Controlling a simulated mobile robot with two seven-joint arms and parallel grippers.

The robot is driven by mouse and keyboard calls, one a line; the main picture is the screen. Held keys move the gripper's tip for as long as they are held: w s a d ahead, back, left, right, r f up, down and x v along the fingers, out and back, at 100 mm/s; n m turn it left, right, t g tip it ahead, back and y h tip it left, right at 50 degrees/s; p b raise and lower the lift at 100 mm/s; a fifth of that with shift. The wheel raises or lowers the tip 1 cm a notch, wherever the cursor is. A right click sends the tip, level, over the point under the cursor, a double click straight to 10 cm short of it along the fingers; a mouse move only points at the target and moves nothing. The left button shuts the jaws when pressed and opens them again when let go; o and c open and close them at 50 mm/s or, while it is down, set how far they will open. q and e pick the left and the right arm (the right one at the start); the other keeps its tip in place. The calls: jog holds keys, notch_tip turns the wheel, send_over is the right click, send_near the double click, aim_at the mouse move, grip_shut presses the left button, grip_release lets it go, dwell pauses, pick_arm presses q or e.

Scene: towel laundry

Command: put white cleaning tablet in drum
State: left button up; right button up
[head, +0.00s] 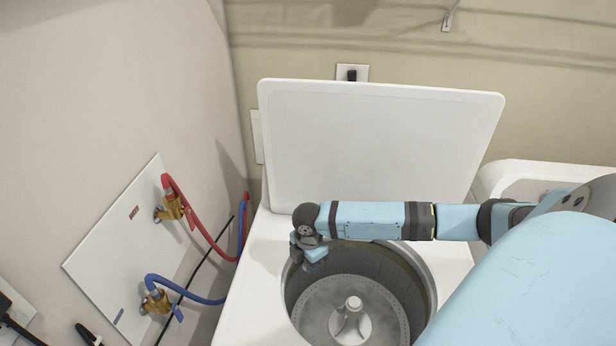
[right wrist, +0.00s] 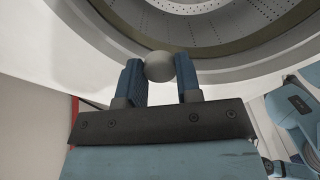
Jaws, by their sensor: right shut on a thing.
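In the right wrist view, my right gripper (right wrist: 159,80) is shut on the white cleaning tablet (right wrist: 159,66), a pale round piece held between the two blue fingertips. In the head view my right gripper (head: 314,262) is at the left inner rim of the washer's opening, pointing down. The tablet cannot be made out there. The drum (head: 385,290) is a grey metal tub with a central agitator (head: 352,322) and looks empty. Its perforated wall (right wrist: 215,25) shows beyond the fingertips in the right wrist view. My left gripper is not in view.
The washer's white lid (head: 380,140) stands open behind the opening. A second white machine (head: 530,180) stands to the right. Red (head: 205,225) and blue (head: 190,292) hoses run from the left wall to behind the washer.

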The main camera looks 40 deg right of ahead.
notch_tip(320, 180, down, 28)
jog(key=b, duration=1.2)
jog(key=shift+f+b, duration=0.1)
jog(key=shift+b, duration=0.25)
jog(key=shift+f, duration=0.35)
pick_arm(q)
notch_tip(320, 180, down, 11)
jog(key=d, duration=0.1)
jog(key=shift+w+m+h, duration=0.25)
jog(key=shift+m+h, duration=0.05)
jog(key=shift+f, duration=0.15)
pick_arm(e)
jog(key=o, duration=1)
